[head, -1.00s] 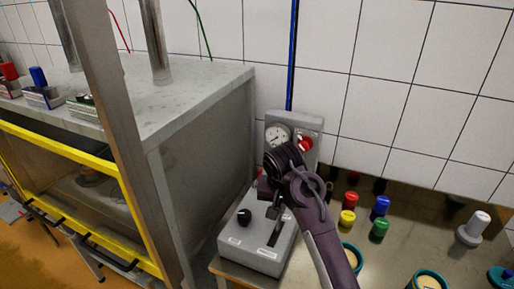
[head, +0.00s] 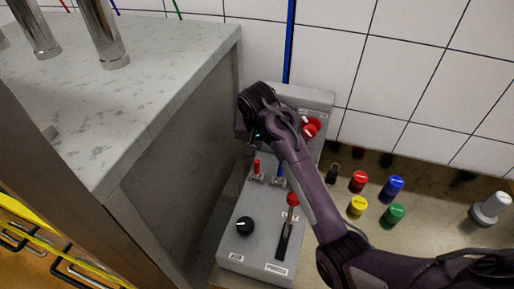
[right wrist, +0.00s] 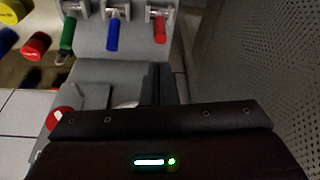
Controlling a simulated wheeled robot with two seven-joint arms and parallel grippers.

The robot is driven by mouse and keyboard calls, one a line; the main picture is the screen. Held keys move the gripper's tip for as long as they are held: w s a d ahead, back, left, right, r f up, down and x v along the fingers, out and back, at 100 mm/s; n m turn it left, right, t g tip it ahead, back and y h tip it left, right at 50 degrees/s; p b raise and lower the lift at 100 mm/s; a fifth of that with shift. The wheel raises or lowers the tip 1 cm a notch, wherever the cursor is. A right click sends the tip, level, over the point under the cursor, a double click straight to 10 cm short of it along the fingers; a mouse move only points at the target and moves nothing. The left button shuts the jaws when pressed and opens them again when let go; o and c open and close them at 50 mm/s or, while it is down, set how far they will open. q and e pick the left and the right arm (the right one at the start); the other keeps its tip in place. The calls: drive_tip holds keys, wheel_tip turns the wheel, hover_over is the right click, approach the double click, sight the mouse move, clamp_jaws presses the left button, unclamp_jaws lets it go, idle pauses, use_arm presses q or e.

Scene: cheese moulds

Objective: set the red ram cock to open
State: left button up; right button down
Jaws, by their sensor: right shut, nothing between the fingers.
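The red ram cock (head: 257,167) is a small red handle on a metal fitting, on top of the grey control box (head: 233,256). In the right wrist view the red cock (right wrist: 160,29) is the rightmost of three, beside a blue cock (right wrist: 112,34) and a green cock (right wrist: 68,35). All three handles point roughly the same way, towards the bottom of that picture. My right gripper (head: 250,150) is shut and empty, just behind the red cock in the head view. Whether it touches the handle I cannot tell. My left gripper is not in view.
The box also carries a black dial (head: 245,226) and a red-knobbed lever (head: 291,215). A panel behind has a red knob (head: 310,128). A steel cabinet (head: 190,150) stands close on the left. Coloured cylinders, including a yellow one (head: 357,206), stand on the right.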

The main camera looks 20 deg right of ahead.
drive_tip(key=p, duration=0.2)
hover_over(257, 169)
drive_tip(key=w+d, duration=0.1)
drive_tip(key=w, duration=0.2)
wheel_tip(257, 169, down, 6)
drive_tip(key=shift+s+f, duration=0.3)
drive_tip(key=shift+f, duration=0.2)
drive_tip(key=shift+w+f, duration=0.1)
drive_tip(key=shift+w, duration=0.1)
